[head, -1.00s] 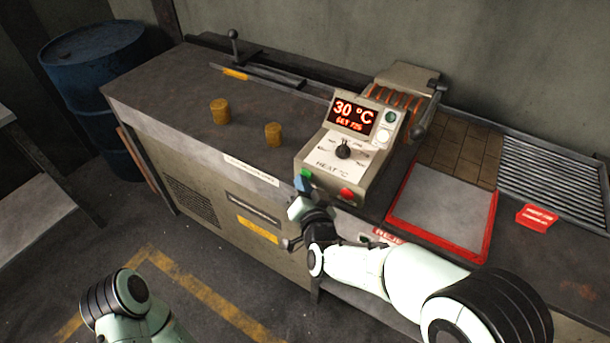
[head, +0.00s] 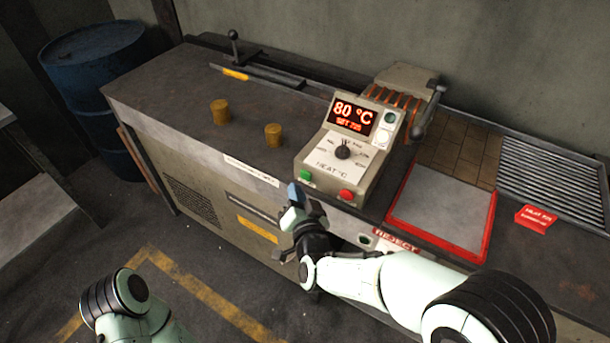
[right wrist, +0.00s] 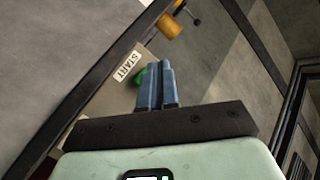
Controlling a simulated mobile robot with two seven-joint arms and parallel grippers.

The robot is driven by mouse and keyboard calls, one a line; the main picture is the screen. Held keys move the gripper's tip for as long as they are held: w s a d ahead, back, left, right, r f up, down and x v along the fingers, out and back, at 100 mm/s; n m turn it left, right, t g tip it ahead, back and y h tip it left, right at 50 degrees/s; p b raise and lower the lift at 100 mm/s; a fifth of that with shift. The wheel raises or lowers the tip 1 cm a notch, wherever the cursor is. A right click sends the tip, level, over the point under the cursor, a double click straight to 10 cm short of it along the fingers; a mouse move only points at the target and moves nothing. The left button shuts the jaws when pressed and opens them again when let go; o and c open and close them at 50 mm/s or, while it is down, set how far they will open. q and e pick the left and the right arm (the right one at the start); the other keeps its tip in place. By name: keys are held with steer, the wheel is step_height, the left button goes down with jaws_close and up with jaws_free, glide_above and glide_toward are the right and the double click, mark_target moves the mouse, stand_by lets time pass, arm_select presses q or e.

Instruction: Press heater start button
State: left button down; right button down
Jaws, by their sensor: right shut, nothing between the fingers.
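The heater control box (head: 345,150) stands on the bench with a lit red display (head: 353,117) reading 80 °C and a smaller set line below it. A green button (head: 305,175) is on its lower left front and a red button (head: 346,195) is to the right. My right gripper (head: 292,192) is shut and empty, just below and left of the green button, with a gap between them in the head view. In the right wrist view the shut fingers (right wrist: 157,68) partly cover the green button (right wrist: 141,75), beside a START label (right wrist: 127,66). My left gripper is out of view.
Two brass-coloured cylinders (head: 220,111) (head: 273,135) stand on the bench left of the box. A red-edged plate (head: 440,210) lies to the right, with a slotted rack (head: 555,180) beyond. A blue drum (head: 100,85) stands at the back left.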

steer(key=s+a, duration=0.2)
steer(key=s, duration=0.1)
steer(key=shift+a, duration=0.1)
stand_by(0.8)
steer(key=s+d+f+n+g+h+p, duration=0.1)
steer(key=s+d+f+g+p, duration=0.35)
steer(key=f, duration=0.75)
steer(key=s+d+f+n+g+p, duration=0.15)
steer(key=s+d+f+g, duration=0.45)
steer(key=f, duration=0.7)
steer(key=s+d+f+g+y+p, duration=0.1)
steer(key=s+f+g+p, duration=0.1)
steer(key=s, duration=0.7)
steer(key=s+d+f+g+y+p, duration=0.1)
steer(key=s+f+g, duration=0.3)
steer(key=s, duration=0.6)
steer(key=shift+s+f+m+g+p, duration=0.15)
steer(key=shift+f+m+g+p, duration=0.25)
steer(key=shift+p, duration=0.25)
steer(key=shift+d+r, duration=0.1)
